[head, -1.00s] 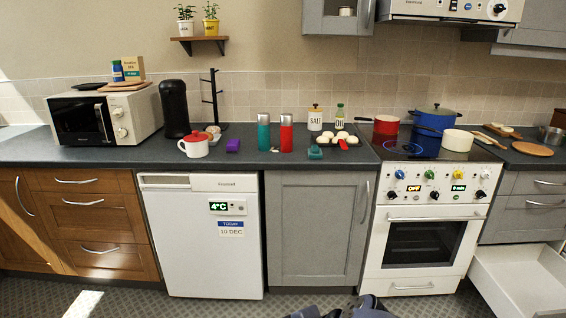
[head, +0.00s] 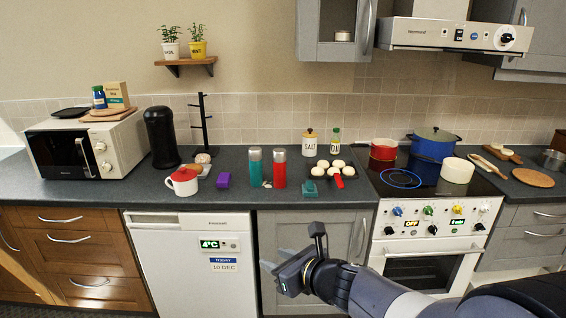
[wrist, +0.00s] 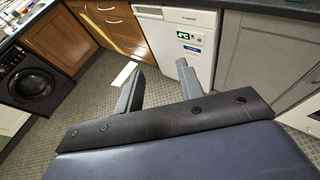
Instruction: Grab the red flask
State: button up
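The red flask (head: 279,169) with a silver cap stands upright on the dark counter in the head view. A teal flask (head: 255,167) of the same shape stands close to its left. My gripper (head: 291,258) is below counter height, in front of the grey cabinet door, apart from the flask. In the wrist view my gripper (wrist: 158,82) has its two fingers spread wide with nothing between them. The flask does not show in the wrist view.
A teal block (head: 310,189) and a dark tray (head: 352,187) with pale round items and a red handle lie to the flask's right. A purple block (head: 223,180) and a red-lidded white pot (head: 184,188) stand to the left. The counter's front edge (head: 240,206) lies between gripper and flask.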

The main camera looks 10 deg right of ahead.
aim_at(278, 154)
jog(key=i+l, duration=0.15)
jog(key=i, duration=0.8)
jog(key=i+l+z, duration=0.15)
jog(key=i, duration=0.75)
